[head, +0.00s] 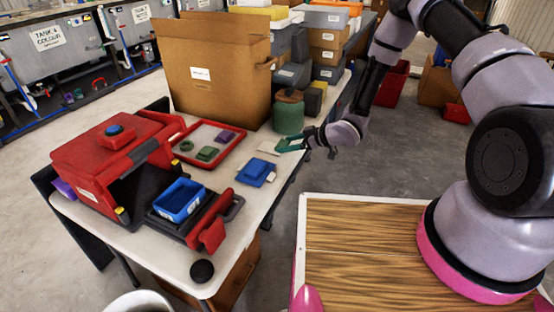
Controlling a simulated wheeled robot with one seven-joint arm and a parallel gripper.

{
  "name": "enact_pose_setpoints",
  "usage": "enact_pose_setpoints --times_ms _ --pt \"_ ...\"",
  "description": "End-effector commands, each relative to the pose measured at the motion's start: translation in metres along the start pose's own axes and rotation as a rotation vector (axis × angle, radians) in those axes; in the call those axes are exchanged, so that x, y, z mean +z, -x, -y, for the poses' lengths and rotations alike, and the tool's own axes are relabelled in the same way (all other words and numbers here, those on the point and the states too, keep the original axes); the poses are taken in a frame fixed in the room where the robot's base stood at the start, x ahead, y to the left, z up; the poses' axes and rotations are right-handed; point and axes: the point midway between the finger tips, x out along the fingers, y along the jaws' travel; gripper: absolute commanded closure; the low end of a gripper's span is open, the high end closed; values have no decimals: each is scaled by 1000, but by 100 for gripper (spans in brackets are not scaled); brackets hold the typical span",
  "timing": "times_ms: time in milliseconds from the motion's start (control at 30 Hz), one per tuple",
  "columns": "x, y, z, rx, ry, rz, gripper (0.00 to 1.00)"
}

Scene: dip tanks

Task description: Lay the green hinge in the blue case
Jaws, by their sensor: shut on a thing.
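My gripper (303,141) is above the right side of the white table, near its edge. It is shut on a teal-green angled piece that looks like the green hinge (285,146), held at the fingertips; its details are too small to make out. The blue case (180,200) is a small open-topped blue box with a white label. It stands in a black holder at the front of the table, to the left of and nearer than my gripper. Its inner floor is partly in view.
A red tray (213,173) holds green and purple pieces. A blue part (256,172) lies between the case and gripper. A large red box (110,150), cardboard box (215,75), green cylinder (288,117) and black ball (202,271) also stand on the table.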

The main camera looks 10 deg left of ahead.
Motion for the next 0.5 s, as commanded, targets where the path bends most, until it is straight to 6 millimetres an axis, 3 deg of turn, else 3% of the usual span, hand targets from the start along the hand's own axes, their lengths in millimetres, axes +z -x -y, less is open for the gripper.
enact_pose_setpoints --times_ms 100,500 --pt "18 -10 0 0 -1 0 80" --pt "55 -30 0 2 0 -1 80"
